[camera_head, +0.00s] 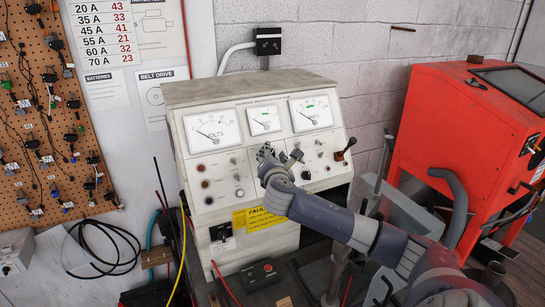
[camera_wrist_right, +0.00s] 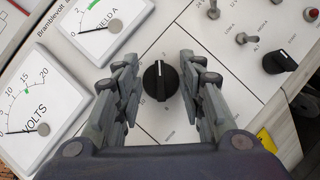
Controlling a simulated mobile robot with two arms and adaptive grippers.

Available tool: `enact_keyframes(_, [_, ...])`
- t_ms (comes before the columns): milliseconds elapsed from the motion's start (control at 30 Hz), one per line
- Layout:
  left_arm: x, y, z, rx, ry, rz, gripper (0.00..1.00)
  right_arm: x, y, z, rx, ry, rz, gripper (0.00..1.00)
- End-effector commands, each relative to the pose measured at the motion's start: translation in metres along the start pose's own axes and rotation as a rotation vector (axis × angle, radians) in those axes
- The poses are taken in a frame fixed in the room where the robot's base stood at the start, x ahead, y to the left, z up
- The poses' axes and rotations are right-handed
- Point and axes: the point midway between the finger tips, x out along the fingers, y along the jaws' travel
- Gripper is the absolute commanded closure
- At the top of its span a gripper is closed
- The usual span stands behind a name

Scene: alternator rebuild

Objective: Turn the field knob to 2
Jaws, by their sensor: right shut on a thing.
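The field knob (camera_wrist_right: 160,80) is a round black knob with a raised grip bar and a white pointer line. In the right wrist view its line points toward the top of the picture, and the small marks around it are hard to read. My right gripper (camera_wrist_right: 161,84) has its fingers on either side of the knob and is shut on it. In the head view the right gripper (camera_head: 280,156) is at the middle of the tester's panel (camera_head: 220,168) and hides the knob. My left gripper is not in view.
Volts (camera_head: 212,131) and field-current (camera_wrist_right: 107,24) meters sit above the knob, needles near zero. Toggle switches (camera_wrist_right: 241,39) and another black knob (camera_wrist_right: 279,61) stand to the right. A red cabinet (camera_head: 440,125) stands right of the tester. A black box (camera_head: 260,275) lies below.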

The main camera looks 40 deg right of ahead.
Motion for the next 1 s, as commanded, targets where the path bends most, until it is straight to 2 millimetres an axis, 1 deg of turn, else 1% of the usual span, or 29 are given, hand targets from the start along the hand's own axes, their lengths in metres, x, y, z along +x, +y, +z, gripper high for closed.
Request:
enact_keyframes(100, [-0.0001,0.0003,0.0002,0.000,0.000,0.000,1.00,0.0004,0.0017,0.0020,0.060,-0.003,-0.030,0.87])
enact_keyframes(333, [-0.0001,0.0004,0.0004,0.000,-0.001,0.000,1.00,0.0005,0.0015,0.0023,0.125,-0.004,-0.068,0.87])
enact_keyframes(867, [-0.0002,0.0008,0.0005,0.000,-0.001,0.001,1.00,0.0007,0.0016,0.0036,0.145,-0.006,-0.080,0.87])
enact_keyframes(900, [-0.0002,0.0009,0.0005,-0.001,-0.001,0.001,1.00,0.0007,0.0016,0.0036,0.145,-0.006,-0.079,0.61])
enact_keyframes(967, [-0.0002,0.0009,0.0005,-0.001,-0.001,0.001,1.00,0.0007,0.0017,0.0036,0.145,-0.007,-0.079,0.48])
enact_keyframes(1000, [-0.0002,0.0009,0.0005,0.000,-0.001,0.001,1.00,0.0007,0.0016,0.0034,0.145,-0.006,-0.079,0.44])
